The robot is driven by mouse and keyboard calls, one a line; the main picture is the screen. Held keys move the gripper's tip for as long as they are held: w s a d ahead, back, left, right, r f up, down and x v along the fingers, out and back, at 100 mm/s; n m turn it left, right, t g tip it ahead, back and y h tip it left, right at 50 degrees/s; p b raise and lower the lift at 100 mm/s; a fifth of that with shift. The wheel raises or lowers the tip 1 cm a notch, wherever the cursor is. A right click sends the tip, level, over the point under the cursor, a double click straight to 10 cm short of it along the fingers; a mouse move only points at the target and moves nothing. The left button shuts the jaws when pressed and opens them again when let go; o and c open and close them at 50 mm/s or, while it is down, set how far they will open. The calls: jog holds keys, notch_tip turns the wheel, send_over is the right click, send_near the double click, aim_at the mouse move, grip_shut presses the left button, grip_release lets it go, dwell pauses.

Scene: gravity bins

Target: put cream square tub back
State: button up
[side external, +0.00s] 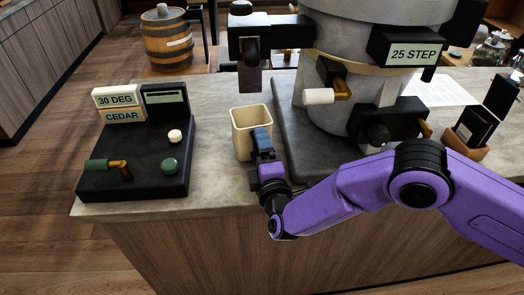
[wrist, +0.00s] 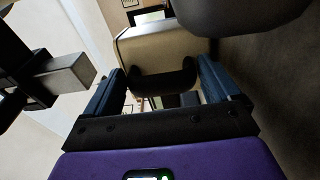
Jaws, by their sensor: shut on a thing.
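The cream square tub (side external: 244,125) is upright with its open top up, in the middle of the side external view. It is beside the dark base of the large grey vessel. My gripper (side external: 263,143) is at the tub's near right side, its blue fingers shut on it. In the wrist view the tub (wrist: 150,46) lies just beyond the blue fingers (wrist: 165,78), with a dark curved piece, possibly a handle, between them. I cannot tell whether the tub touches the counter or hangs just above it.
The grey vessel (side external: 345,98) with a "25 STEP" sign stands on a dark platform right of the tub. A black spout part (side external: 251,48) overhangs behind it. A black control box (side external: 142,158) is at left. Bare counter (side external: 212,150) lies between box and tub.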

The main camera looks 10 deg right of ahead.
jog(key=shift+f, duration=0.45)
dwell(0.4)
jog(key=o, duration=1.2)
jog(key=s, duration=0.5)
jog(key=s+d, duration=0.1)
jog(key=s, duration=0.5)
jog(key=s+d, duration=0.1)
jog(key=s, duration=0.5)
jog(key=shift+s+f, duration=0.1)
jog(key=shift+s, duration=0.05)
